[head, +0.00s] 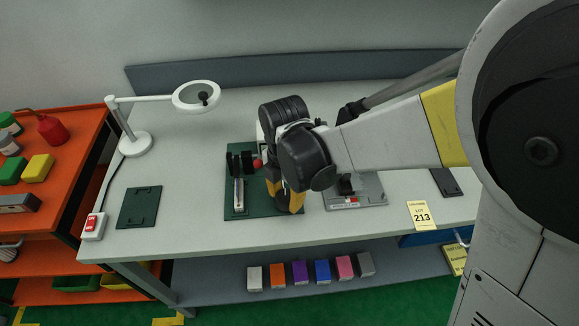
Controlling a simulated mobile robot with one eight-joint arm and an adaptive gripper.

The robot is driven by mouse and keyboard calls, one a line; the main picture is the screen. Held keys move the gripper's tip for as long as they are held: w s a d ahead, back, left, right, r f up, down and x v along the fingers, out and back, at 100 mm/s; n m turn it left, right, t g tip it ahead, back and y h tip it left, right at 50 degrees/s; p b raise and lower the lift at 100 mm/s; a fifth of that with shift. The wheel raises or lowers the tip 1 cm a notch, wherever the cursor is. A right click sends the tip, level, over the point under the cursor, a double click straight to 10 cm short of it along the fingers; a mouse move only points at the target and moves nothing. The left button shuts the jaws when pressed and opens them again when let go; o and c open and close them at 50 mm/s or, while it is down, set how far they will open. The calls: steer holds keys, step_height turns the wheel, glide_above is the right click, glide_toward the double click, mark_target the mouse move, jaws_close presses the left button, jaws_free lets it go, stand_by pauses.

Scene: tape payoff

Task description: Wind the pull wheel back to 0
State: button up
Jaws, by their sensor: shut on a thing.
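A device with black upright parts and a pale scale strip (239,195) stands on a dark green base plate (235,212) on the bench. A red part (257,163) shows beside the black uprights. My gripper (288,203), with yellow and black fingers, points down over the right half of the plate. It is shut on a part of the pull wheel there. The wheel itself and its markings are hidden behind my gripper and wrist, so I cannot read its setting.
A grey fixture (362,190) stands right of my gripper, with a tag marked 213 (421,214) nearby. A green mat (139,207), red switch box (93,226) and magnifier lamp (137,144) are left. Several coloured blocks (300,273) sit on the lower shelf. The bench between mat and plate is clear.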

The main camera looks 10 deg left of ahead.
mark_target(285, 196)
steer(key=shift+n, duration=0.3)
steer(key=o, duration=1.2)
steer(key=shift+o, duration=0.2)
step_height(285, 196, up, 12)
